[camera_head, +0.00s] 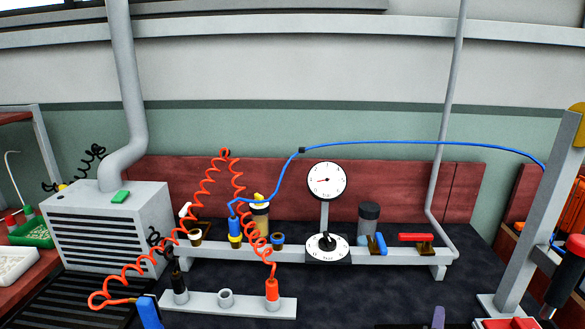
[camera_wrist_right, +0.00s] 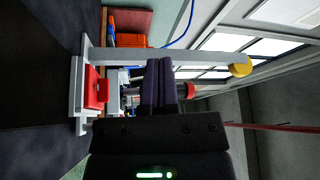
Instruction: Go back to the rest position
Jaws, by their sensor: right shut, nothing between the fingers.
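My right gripper (camera_head: 438,318) shows only as a small dark purple tip at the bottom edge of the head view, in front of the dark bench top. In the right wrist view its two dark purple fingers (camera_wrist_right: 161,88) lie side by side, shut, with nothing seen between them. They point toward the grey post stand (camera_wrist_right: 165,57), which lies sideways in that view and has a red block (camera_wrist_right: 96,90) at its base. My left gripper is not in the head view.
A bench rail (camera_head: 300,253) carries a dial gauge (camera_head: 326,180) and small valves. In front, a grey bar (camera_head: 245,306) holds sockets with a coiled orange hose (camera_head: 205,190). A vented box (camera_head: 110,230) stands left. The post stand (camera_head: 535,220) rises right. The dark bench top (camera_head: 360,290) has free room.

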